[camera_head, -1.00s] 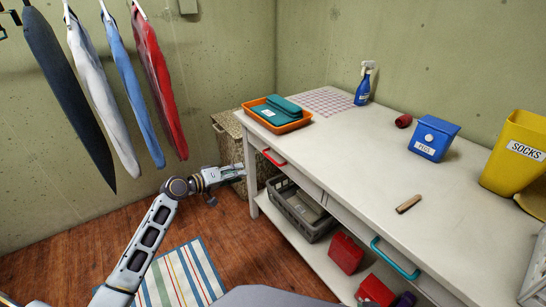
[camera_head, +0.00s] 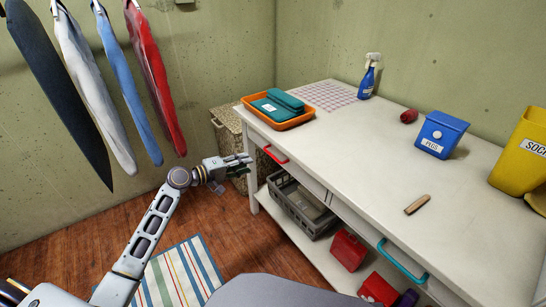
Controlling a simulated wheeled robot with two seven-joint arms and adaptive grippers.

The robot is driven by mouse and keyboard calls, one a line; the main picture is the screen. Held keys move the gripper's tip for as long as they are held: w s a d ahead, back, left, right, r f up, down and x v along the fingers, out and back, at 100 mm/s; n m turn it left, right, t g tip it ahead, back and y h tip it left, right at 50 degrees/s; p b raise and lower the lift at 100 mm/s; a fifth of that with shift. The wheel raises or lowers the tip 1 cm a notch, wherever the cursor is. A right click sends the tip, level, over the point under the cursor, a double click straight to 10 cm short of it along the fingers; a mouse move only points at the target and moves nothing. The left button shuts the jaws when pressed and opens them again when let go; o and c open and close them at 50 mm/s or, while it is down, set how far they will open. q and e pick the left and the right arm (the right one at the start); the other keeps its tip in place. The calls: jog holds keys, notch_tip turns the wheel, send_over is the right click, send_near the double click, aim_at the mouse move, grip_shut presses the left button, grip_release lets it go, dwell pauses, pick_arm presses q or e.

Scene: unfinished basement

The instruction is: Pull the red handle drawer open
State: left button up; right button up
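The red handle (camera_head: 276,154) is a curved bar on the front of the left drawer (camera_head: 298,175) of a white table. The drawer looks closed, its front flush with the table. My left gripper (camera_head: 245,166) is in front of the table's left end, to the left of the red handle and slightly lower in the picture. Its fingers look apart with nothing between them, and it is not touching the handle. My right gripper is not in view.
A teal handle (camera_head: 403,260) is on the right drawer. The white table (camera_head: 350,150) holds an orange tray (camera_head: 260,117), spray bottle, blue box and yellow bin. A grey crate (camera_head: 300,204) and red boxes sit on the lower shelf. A speckled hamper (camera_head: 228,122) stands behind my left gripper.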

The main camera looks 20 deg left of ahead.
aim_at(273, 156)
pick_arm(q)
jog(key=shift+n, duration=0.4)
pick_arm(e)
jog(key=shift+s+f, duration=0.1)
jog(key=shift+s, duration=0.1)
pick_arm(q)
jog(key=shift+w+d+f, duration=0.1)
jog(key=shift+w+d, duration=0.05)
jog(key=shift+b+x, duration=1.45)
jog(key=shift+x, duration=5.25)
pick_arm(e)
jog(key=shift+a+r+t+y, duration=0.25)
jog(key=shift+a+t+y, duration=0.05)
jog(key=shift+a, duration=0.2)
pick_arm(q)
jog(key=shift+c, duration=0.5)
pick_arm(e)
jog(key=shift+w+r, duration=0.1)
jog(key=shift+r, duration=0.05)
pick_arm(q)
grip_shut()
